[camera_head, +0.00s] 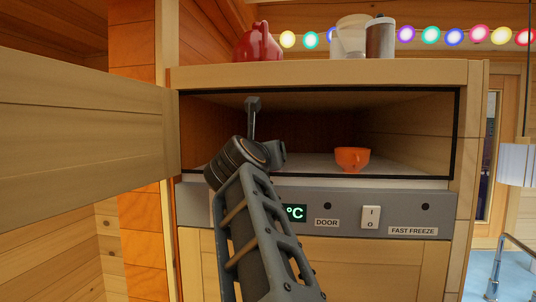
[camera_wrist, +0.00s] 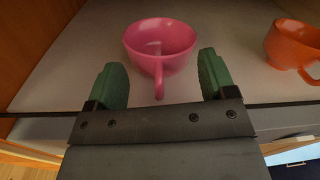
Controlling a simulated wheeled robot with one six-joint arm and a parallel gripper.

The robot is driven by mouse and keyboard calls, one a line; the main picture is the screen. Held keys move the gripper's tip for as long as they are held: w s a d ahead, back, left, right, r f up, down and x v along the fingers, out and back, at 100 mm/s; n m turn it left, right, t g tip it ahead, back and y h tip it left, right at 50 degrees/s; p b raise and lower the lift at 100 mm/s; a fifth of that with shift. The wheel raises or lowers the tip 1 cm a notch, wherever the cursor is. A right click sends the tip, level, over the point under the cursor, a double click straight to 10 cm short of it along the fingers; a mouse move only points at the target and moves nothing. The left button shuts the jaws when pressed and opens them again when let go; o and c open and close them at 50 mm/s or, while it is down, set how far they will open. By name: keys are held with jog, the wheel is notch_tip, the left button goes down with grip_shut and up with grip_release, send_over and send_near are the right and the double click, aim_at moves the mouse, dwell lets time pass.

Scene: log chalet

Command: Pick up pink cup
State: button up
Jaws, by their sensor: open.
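The pink cup (camera_wrist: 160,44) stands upright on the pale shelf of the open compartment, in the wrist view. Its handle points toward my gripper and lies between the two fingers. My gripper (camera_wrist: 160,80) is open, with one green finger on each side of the handle, and the cup's bowl is just beyond the fingertips. I cannot tell whether the fingers touch the cup. In the head view my arm reaches into the compartment (camera_head: 405,172) and hides the pink cup.
An orange cup (camera_head: 352,159) stands on the same shelf to the right; it also shows in the wrist view (camera_wrist: 291,43). An open wooden door (camera_head: 85,125) is at the left. A red teapot (camera_head: 258,43) and jars (camera_head: 380,38) stand on top. A control panel (camera_head: 330,212) runs below.

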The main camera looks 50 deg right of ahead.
jog(key=shift+w+d, duration=0.3)
jog(key=shift+d, duration=0.2)
grip_shut()
dwell(0.4)
